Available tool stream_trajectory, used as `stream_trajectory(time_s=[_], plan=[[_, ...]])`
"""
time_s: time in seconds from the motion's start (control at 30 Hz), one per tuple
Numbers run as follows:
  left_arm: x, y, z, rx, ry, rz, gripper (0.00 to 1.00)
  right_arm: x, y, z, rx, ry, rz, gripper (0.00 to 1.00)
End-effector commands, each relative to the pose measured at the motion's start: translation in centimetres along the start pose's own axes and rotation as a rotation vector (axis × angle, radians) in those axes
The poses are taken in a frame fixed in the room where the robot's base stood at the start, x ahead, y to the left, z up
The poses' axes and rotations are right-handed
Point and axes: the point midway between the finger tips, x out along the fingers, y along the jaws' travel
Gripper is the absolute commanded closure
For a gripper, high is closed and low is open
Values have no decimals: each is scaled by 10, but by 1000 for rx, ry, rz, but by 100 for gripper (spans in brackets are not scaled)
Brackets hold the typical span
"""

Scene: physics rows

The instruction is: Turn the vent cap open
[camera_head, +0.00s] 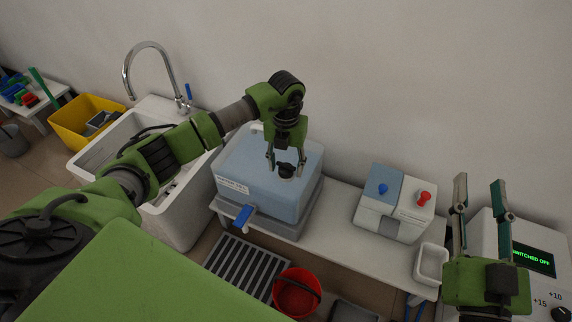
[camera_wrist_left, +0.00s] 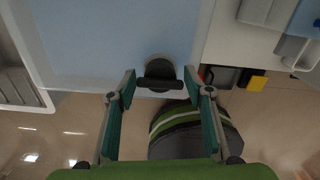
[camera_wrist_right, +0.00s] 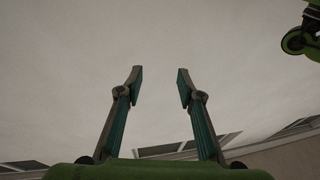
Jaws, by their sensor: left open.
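The vent cap (camera_head: 286,170) is a small black knob with a crossbar on top of a pale blue container (camera_head: 262,190). In the left wrist view the cap (camera_wrist_left: 160,70) shows just ahead of the fingertips, between their lines. My left gripper (camera_head: 286,160) points down over the cap with its fingers open, one on each side. I cannot tell whether either finger touches it. My right gripper (camera_head: 480,184) is raised at the right, away from the container. Its fingers are apart and empty, as the right wrist view (camera_wrist_right: 160,72) also shows.
A blue tap lever (camera_head: 242,216) sticks out from the container's front. A sink (camera_head: 150,122) is at the left. A box with a blue and a red knob (camera_head: 394,203) stands on the counter to the right. A red bucket (camera_head: 297,296) is on the floor below.

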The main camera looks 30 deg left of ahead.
Motion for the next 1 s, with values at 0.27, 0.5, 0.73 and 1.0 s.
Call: stream_trajectory(time_s=[0.27,0.5,0.73,1.0], plan=[[0,0,0,0,0,0,80,0,0,0,0,-1,0,66],[-1,0,0,27,-1,1,80,0,0,2,0,-15,1,66],[-1,0,0,140,0,1,80,-3,3,22,-3,-111,6,66],[-2,1,0,374,0,2,80,-11,7,51,-6,-252,14,66]])
